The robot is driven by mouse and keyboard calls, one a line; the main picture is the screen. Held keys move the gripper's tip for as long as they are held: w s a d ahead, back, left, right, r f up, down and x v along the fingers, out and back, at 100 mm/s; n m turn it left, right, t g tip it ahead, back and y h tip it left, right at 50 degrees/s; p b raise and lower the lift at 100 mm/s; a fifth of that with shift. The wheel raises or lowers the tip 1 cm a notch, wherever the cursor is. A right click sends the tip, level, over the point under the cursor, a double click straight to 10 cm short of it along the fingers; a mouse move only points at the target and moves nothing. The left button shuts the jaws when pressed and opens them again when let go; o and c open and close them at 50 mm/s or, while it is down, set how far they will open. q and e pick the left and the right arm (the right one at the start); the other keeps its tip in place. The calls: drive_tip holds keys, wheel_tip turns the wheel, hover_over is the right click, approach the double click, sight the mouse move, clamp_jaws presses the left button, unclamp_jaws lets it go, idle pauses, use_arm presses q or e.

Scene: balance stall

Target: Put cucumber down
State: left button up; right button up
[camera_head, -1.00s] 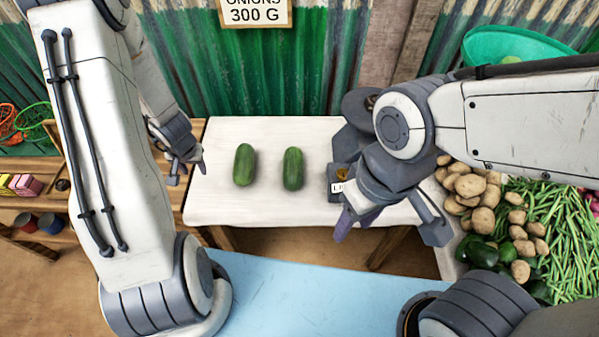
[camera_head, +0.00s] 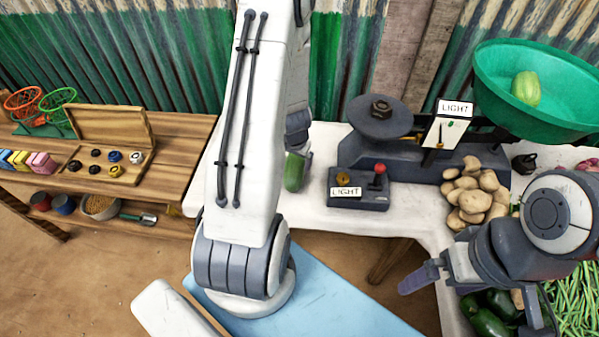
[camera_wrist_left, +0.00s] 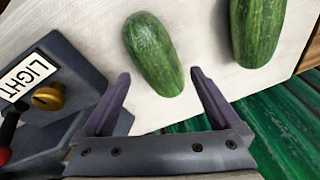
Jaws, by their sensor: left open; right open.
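Two green cucumbers lie apart on the white table (camera_head: 310,215). One cucumber (camera_head: 295,172) shows partly beside my left arm in the head view; the other is hidden behind that arm. In the left wrist view, the nearer cucumber (camera_wrist_left: 155,55) lies just ahead of my left gripper's fingertips, roughly in line with the gap, and the second cucumber (camera_wrist_left: 257,32) is to the right. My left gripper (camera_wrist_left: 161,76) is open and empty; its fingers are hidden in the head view. My right gripper (camera_head: 471,308) is open and empty at the lower right.
A dark scale (camera_head: 425,160) with a green pan (camera_head: 545,115) holding a pale green vegetable (camera_head: 525,88) stands at right. A box marked LIGHT (camera_head: 358,188) is near the cucumbers. Potatoes (camera_head: 475,195) and beans (camera_head: 575,310) are at right; a wooden shelf (camera_head: 180,135) is at left.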

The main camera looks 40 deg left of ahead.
sight(295, 163)
use_arm(q)
drive_tip(key=b+x, duration=0.1)
drive_tip(key=x, duration=0.2)
drive_tip(key=b+x, duration=0.1)
drive_tip(key=x, duration=0.2)
drive_tip(key=shift+w+f, duration=0.2)
drive_tip(key=shift+w, duration=0.1)
drive_tip(key=c, duration=1.4)
drive_tip(key=shift+c, duration=0.3)
drive_tip(key=shift+r, duration=0.15)
